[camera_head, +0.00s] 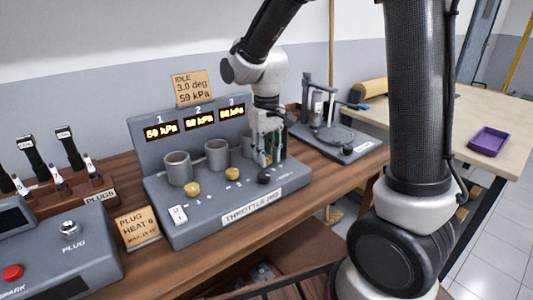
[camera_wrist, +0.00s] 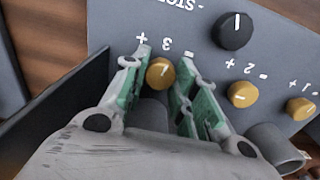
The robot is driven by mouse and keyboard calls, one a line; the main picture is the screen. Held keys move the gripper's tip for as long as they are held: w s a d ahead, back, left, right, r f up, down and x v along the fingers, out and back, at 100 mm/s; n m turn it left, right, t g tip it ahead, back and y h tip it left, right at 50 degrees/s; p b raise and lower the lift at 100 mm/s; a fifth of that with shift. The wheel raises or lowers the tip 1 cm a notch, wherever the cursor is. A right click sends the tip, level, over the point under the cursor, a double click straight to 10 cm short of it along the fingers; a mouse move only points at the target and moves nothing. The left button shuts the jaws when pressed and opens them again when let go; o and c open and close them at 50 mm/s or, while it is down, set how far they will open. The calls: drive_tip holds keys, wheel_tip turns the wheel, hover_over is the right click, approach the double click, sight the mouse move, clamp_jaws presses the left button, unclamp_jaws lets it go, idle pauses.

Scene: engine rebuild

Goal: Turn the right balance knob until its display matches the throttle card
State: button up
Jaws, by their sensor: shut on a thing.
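The throttle rig (camera_head: 215,215) is a grey console with three small displays. The right display (camera_head: 232,112), marked 3, is lit, but its digits are too small to read surely. The throttle card (camera_head: 191,87) above reads IDLE, 3.0 deg, 59 kPa. In the wrist view, the brass knob marked 3 (camera_wrist: 160,73) sits between the fingertips of my gripper (camera_wrist: 161,66), which is shut on it. Its white pointer line shows on top. In the head view my gripper (camera_head: 265,152) is at the rig's right end and hides that knob.
Two other brass knobs, 1 (camera_head: 192,189) and 2 (camera_head: 232,174), are left of my gripper. A black knob (camera_wrist: 232,30) marked STOP is close by. Grey cylinders (camera_head: 178,168) stand behind the knobs. A fixture (camera_head: 338,135) stands right of the rig.

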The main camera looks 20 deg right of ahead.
idle(0.3)
drive_tip(key=o, duration=1)
wheel_tip(320, 180, up, 12)
drive_tip(key=shift+r, duration=0.1)
idle(0.3)
drive_tip(key=shift+s+d+r+m+t, duration=0.15)
drive_tip(key=shift+s+d+m+t, duration=0.5)
drive_tip(key=shift+s+d, duration=2.2)
drive_tip(key=shift+s+d+r+m+t, duration=0.3)
drive_tip(key=shift+s+d+t, duration=0.5)
drive_tip(key=shift+s+d, duration=2.05)
drive_tip(key=shift+s+d+r+m+t, duration=0.1)
drive_tip(key=shift+s+d+m+t, duration=1.1)
drive_tip(key=shift+s, duration=2.75)
